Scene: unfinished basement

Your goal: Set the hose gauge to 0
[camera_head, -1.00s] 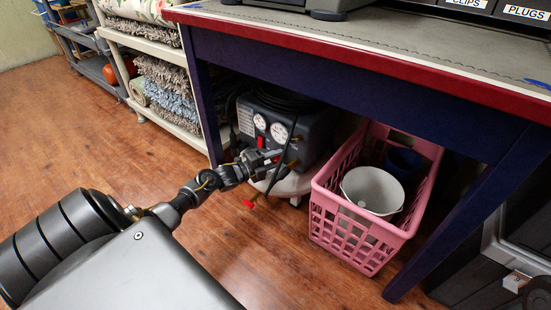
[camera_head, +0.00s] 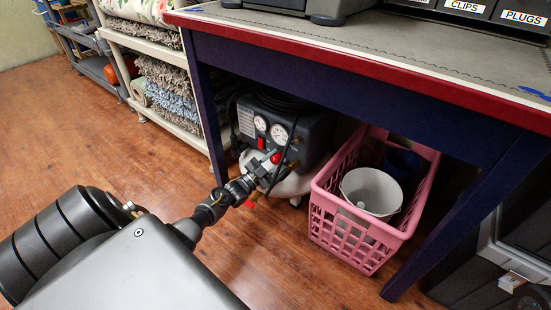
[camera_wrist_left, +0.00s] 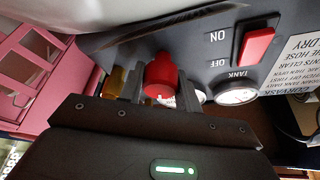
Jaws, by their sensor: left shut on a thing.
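A dark grey compressor (camera_head: 308,140) stands under the table, with two round white gauges on its face. The left gauge (camera_head: 260,123) matches the one labelled TANK in the left wrist view (camera_wrist_left: 237,92). The right gauge (camera_head: 279,134) is mostly hidden behind my fingers and the knob in the left wrist view; its label and reading cannot be made out. My left gripper (camera_head: 269,164) is at the compressor's front, shut on a red knob (camera_wrist_left: 160,76), which sits between its fingers. A red ON/OFF switch (camera_wrist_left: 257,45) is beside the TANK gauge. My right gripper is not in view.
The table's blue leg (camera_head: 208,125) stands just left of the compressor. A pink basket (camera_head: 345,235) with a white bucket (camera_head: 371,190) is close on the right. A shelf with rugs (camera_head: 168,88) is at left. A black hose hangs before the compressor. Open floor lies in front.

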